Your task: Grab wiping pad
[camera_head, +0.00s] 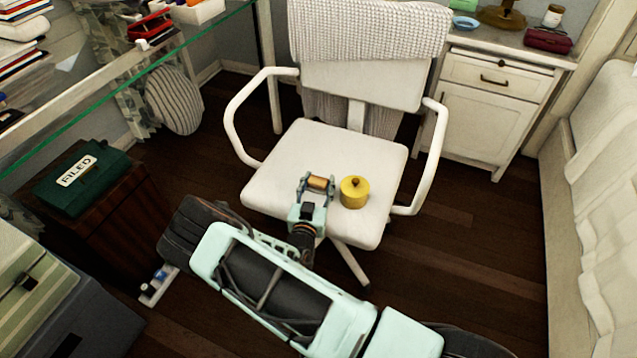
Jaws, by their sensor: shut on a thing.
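My gripper (317,187) is over the white chair seat, its two fingers shut on a small tan-brown block (318,183), which looks like the wiping pad. The block spans the gap between the fingertips. I cannot tell whether it touches the seat or is held just above it. A yellow round pot with a knobbed lid (354,192) stands upright on the seat, just right of my gripper and apart from it.
The white chair (280,165) has curved armrests on both sides and a draped backrest. A glass desk edge (130,78) runs at left, above a green box (82,180). A white cabinet (487,115) stands behind right; a bed (605,190) lies far right.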

